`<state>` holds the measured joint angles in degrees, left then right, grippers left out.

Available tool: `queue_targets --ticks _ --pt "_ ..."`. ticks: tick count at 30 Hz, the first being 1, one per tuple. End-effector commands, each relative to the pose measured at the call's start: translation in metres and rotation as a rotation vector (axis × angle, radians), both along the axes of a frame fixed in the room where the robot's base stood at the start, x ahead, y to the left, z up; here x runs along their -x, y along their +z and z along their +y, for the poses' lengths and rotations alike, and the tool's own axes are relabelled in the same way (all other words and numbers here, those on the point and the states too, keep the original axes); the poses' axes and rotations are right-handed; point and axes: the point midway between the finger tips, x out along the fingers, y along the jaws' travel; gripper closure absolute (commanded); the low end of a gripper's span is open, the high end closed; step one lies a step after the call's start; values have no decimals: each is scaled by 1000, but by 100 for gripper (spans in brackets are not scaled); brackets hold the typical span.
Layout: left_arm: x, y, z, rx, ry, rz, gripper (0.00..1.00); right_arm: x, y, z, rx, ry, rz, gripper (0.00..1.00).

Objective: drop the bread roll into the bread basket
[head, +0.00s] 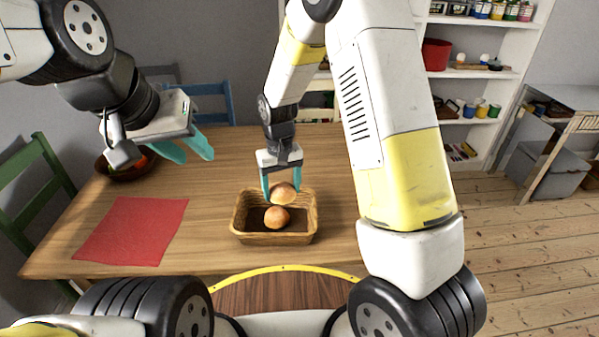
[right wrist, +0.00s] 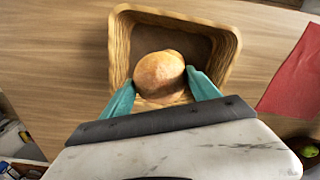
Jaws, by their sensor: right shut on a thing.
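A brown wicker bread basket (head: 272,239) stands on the wooden table, and its rim also shows in the right wrist view (right wrist: 228,48). My right gripper (head: 283,189) is shut on a round golden bread roll (head: 285,196) over the far part of the basket. In the right wrist view this roll (right wrist: 159,74) sits between the teal fingers. My left gripper (head: 189,152) is open and empty, above the table's left side.
A red cloth (head: 133,231) lies flat on the table left of the basket. A dark bowl (head: 124,174) with fruit or vegetables is at the back left. Green (head: 45,190) and blue (head: 212,100) chairs stand around the table. The tabletop right of the basket is clear.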

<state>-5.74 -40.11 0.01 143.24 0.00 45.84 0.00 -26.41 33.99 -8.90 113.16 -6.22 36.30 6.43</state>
Motion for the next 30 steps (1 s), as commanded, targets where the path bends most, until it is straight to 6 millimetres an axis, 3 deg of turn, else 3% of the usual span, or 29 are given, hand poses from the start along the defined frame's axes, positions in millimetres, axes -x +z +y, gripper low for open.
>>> queue_targets --ticks 5,18,29,30 --pt "0 0 0 0 0 0 64 1 -9 6 2 13 2 69" --pt "0 0 0 0 0 0 64 1 -54 6 1 12 1 69" --pt "0 0 0 0 0 0 64 1 -59 6 1 12 -1 69" --pt "0 0 0 0 0 0 64 1 -59 6 1 12 -1 28"
